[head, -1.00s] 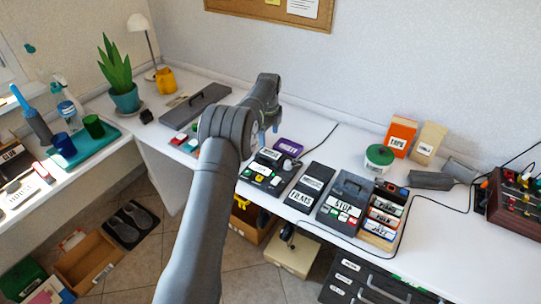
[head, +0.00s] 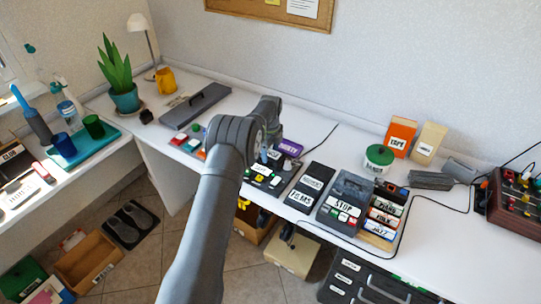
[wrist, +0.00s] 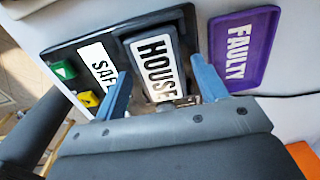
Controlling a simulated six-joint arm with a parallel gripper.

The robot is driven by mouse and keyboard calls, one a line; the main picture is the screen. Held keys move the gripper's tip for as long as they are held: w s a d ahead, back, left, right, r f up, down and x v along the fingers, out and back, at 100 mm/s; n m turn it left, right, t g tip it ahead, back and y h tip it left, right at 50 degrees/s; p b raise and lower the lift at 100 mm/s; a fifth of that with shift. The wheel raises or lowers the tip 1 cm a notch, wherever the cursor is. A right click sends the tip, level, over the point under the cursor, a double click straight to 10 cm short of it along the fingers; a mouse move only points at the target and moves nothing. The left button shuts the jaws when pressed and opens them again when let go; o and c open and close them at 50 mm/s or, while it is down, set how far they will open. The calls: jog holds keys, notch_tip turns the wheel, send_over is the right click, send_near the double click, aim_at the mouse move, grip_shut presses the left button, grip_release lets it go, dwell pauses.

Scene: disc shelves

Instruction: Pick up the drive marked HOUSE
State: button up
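The drive marked HOUSE (wrist: 158,66) is a dark block with a white label, standing in a black dock (wrist: 72,48) beside a SAFE label. In the wrist view my gripper (wrist: 160,68) has its two blue fingers apart, one on each side of the drive's near end. Whether either finger touches it I cannot tell. In the head view my gripper (head: 268,152) is low over the dock, and the arm largely hides the drive.
A purple tray marked FAULTY (wrist: 240,48) lies close on the right of the drive. A green button (wrist: 62,70) and a yellow button (wrist: 88,99) are on the dock's left. A FILMS case (head: 304,190) and a STOP box (head: 344,195) stand further right.

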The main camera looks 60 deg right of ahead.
jog(key=c, duration=0.9)
jog(key=shift+r, duration=0.15)
